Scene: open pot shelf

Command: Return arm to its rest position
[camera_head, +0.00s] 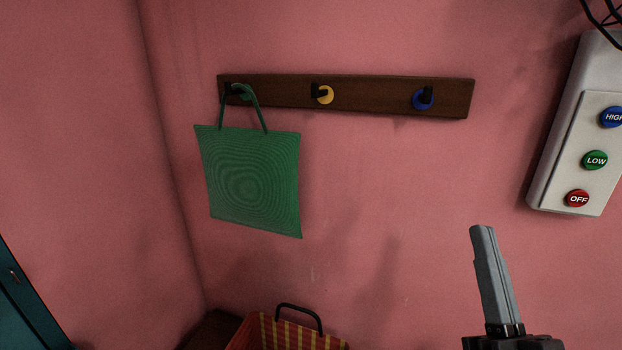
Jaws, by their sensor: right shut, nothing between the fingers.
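My right gripper (482,230) shows at the lower right of the head view, pointing up, with its fingers together and nothing between them. It is apart from the wall and from everything on it. My left gripper is not in this view. A green bag (250,180) hangs by its handle from the left hook of a dark wooden rack (370,93) on the wall, well to the left of my right gripper.
The rack's yellow hook (325,95) and blue hook (422,99) are bare. A white control box (560,150) with blue, green and red buttons is at the right. A red-and-yellow checked basket (285,335) with a black handle stands at the bottom. Teal furniture (25,310) is at the lower left.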

